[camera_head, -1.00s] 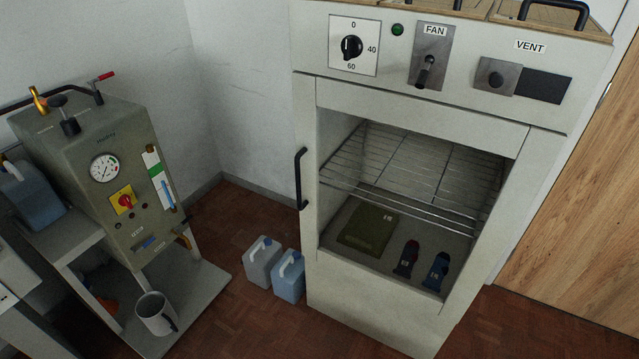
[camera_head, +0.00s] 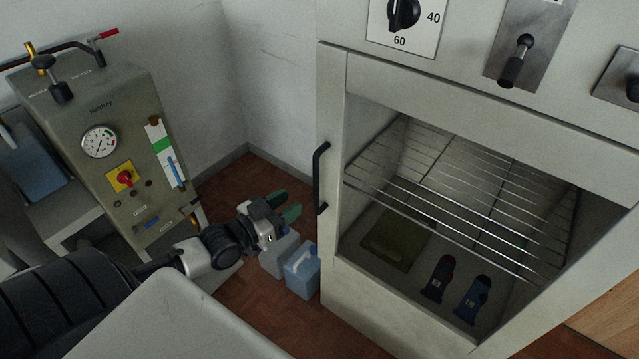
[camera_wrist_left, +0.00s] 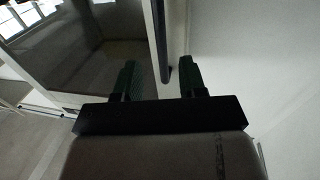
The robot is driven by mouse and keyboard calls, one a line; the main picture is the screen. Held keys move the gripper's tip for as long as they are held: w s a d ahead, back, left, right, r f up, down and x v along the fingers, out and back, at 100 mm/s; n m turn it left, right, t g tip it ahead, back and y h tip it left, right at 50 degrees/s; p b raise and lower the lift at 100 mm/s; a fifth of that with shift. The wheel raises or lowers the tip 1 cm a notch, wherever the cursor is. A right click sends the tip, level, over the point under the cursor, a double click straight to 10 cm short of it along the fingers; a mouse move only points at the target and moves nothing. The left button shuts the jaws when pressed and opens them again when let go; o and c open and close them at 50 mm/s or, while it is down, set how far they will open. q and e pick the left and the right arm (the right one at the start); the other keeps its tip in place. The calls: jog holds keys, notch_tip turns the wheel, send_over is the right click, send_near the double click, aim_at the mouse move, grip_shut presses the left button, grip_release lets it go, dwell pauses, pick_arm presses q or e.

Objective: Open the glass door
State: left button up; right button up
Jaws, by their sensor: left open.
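The glass door (camera_head: 450,108) is the pale framed front of the tall white cabinet, with a rack visible through its pane. It looks shut. Its black upright handle (camera_head: 320,178) is on the left edge. My left gripper (camera_head: 283,205), with green fingers, is open and empty to the left of the handle. In the left wrist view the dark handle bar (camera_wrist_left: 160,40) appears between the spread fingers (camera_wrist_left: 158,66); I cannot tell whether they touch it. My right gripper is not in view.
A grey machine (camera_head: 110,130) with a gauge stands on a stand at left. A bluish canister (camera_head: 303,272) and a greyer one stand on the floor below my gripper. A dial (camera_head: 404,18) and a switch (camera_head: 516,60) are above the door. A wall is behind.

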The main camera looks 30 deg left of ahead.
aim_at(314, 188)
pick_arm(q)
jog(key=x, duration=0.9)
jog(key=shift+a+f, duration=0.1)
jog(key=shift+f, duration=0.05)
grip_shut()
